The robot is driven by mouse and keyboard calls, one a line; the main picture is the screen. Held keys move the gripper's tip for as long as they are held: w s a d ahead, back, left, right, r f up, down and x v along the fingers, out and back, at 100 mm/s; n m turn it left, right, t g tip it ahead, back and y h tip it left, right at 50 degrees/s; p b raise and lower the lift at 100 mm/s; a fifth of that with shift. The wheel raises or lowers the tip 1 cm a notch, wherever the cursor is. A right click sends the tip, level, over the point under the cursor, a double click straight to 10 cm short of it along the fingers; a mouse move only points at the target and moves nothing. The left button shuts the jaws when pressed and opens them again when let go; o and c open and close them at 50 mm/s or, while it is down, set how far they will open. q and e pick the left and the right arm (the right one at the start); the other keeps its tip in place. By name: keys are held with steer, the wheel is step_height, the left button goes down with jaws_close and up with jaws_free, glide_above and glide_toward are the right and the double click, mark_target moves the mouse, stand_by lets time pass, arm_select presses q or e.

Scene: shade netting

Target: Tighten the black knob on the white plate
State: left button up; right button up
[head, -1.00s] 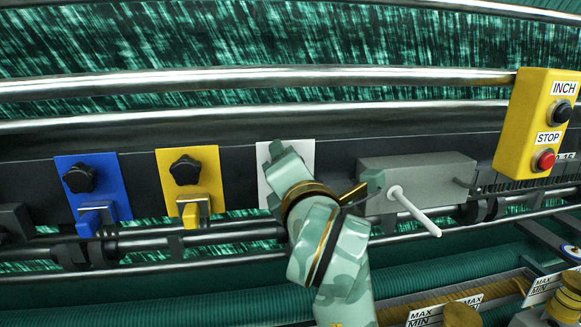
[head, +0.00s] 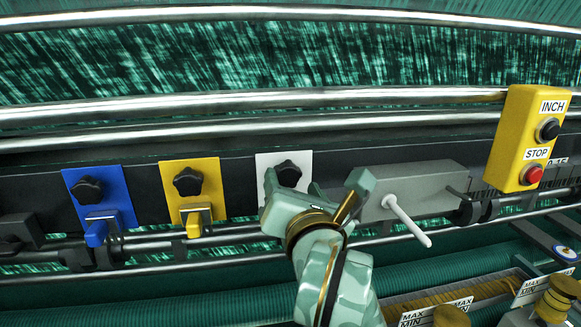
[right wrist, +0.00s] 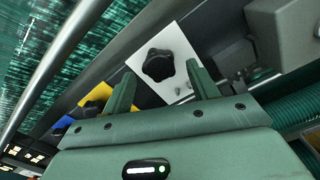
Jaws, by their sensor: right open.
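The white plate (head: 302,157) is on the dark rail in the middle of the head view, with a black lobed knob (head: 289,173) on it. My right gripper (head: 316,181) is open, with its fingers wide apart just in front of and below the knob. In the right wrist view, the black knob (right wrist: 158,65) shows on the white plate (right wrist: 178,38), beyond the open fingers (right wrist: 160,84) and apart from them. Nothing is between the fingers. The plate's lower part is hidden by my gripper in the head view. My left gripper is not in view.
A blue plate (head: 112,184) and a yellow plate (head: 207,170) with similar knobs are to the left. A grey box (head: 425,178) with a white lever (head: 405,220) is close on the right. A yellow INCH/STOP box (head: 520,130) stands farther right. Metal rollers run above.

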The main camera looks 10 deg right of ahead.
mark_target(287, 174)
steer(key=shift+w+a+f, duration=0.1)
steer(key=shift+w+a, duration=0.1)
steer(key=shift+w, duration=0.05)
steer(key=shift+w+d+b, duration=0.1)
steer(key=shift+w+b, duration=0.4)
steer(key=shift+w, duration=0.65)
jaws_close()
steer(key=shift+f+m+b, duration=0.2)
steer(key=shift+m+b, duration=0.9)
steer(key=shift+b, duration=0.15)
steer(key=shift+r+m+b, duration=0.15)
steer(key=shift+m+b, duration=0.65)
steer(key=shift+m, duration=0.3)
